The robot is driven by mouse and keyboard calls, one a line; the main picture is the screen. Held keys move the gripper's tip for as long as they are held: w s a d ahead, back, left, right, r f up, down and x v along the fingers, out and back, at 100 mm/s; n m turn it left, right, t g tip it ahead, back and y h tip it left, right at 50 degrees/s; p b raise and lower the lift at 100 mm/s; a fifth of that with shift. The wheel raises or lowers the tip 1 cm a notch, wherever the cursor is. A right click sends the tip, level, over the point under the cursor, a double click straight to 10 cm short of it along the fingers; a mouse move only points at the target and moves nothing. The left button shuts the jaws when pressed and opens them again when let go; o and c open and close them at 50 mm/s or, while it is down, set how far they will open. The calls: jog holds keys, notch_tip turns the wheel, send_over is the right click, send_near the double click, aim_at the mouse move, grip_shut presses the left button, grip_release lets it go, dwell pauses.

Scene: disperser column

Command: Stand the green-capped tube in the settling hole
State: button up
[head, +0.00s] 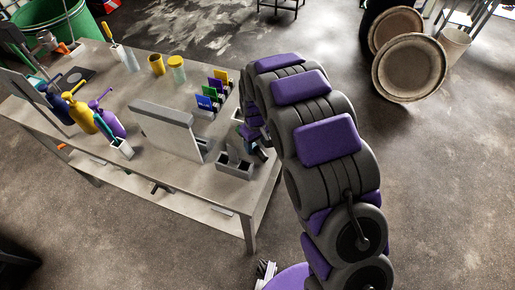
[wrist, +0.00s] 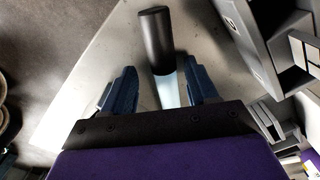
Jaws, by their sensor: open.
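My gripper (wrist: 160,88) is open in the wrist view, its two blue fingers apart. A dark-topped tube (wrist: 156,38) with a pale, clear lower part lies between and beyond the fingers; its cap looks black here, and I cannot tell whether they touch it. In the head view my gripper (head: 252,135) is at the table's right edge, partly hidden by my arm. A grey block with openings (head: 235,166) stands just below it; I cannot tell which opening is the settling hole. No clearly green-capped tube shows.
The table's front strip has bare room.

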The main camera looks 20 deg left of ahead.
jog(key=shift+a+f, duration=0.15)
jog(key=shift+a, duration=0.75)
jog(key=shift+c, duration=0.5)
jog(key=shift+d, duration=0.8)
jog(key=c, duration=0.9)
jog(key=shift+s+a, duration=0.1)
jog(key=shift+a, duration=0.35)
grip_shut()
